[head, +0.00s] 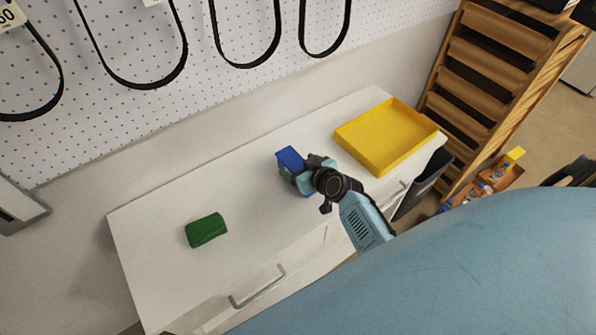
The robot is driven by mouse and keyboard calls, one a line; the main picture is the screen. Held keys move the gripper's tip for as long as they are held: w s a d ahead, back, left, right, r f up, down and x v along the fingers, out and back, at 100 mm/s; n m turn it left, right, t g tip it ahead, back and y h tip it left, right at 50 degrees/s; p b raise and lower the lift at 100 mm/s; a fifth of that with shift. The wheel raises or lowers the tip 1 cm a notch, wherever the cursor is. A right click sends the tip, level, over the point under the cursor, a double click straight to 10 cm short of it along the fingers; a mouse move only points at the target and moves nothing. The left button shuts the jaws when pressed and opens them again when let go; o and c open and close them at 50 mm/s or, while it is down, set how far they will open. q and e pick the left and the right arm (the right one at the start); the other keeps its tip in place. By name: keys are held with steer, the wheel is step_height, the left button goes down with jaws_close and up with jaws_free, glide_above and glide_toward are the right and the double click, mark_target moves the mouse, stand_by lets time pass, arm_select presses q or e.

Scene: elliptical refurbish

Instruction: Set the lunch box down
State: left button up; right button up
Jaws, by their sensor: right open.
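A blue box (290,159), which looks like the lunch box, is at my right gripper (288,175) over the white cabinet top. My right gripper is open and right at the box. The gripper and wrist hide much of the box. I cannot tell whether the fingers touch it. The box appears to rest on the cabinet top (255,210). My left gripper is not in view.
A green rounded block (206,229) lies on the left part of the cabinet top. An empty yellow tray (386,136) stands at its right end. A pegboard wall (190,80) with hanging black belts is behind. A wooden slatted rack (500,65) stands at right.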

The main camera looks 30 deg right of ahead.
mark_target(298, 165)
steer(key=shift+w+f, duration=0.4)
steer(key=shift+w, duration=0.15)
steer(key=c, duration=1.5)
step_height(298, 165, up, 10)
steer(key=shift+r+p, duration=0.1)
steer(key=shift+p, duration=1)
steer(key=s+a+r+m+b, duration=0.1)
steer(key=s+a+r+b, duration=0.3)
steer(key=s+a+b, duration=0.4)
steer(key=shift+a+r+h+b, duration=0.3)
steer(key=shift+r+h+b, duration=0.1)
steer(key=shift+b, duration=2.6)
steer(key=shift+s, duration=0.1)
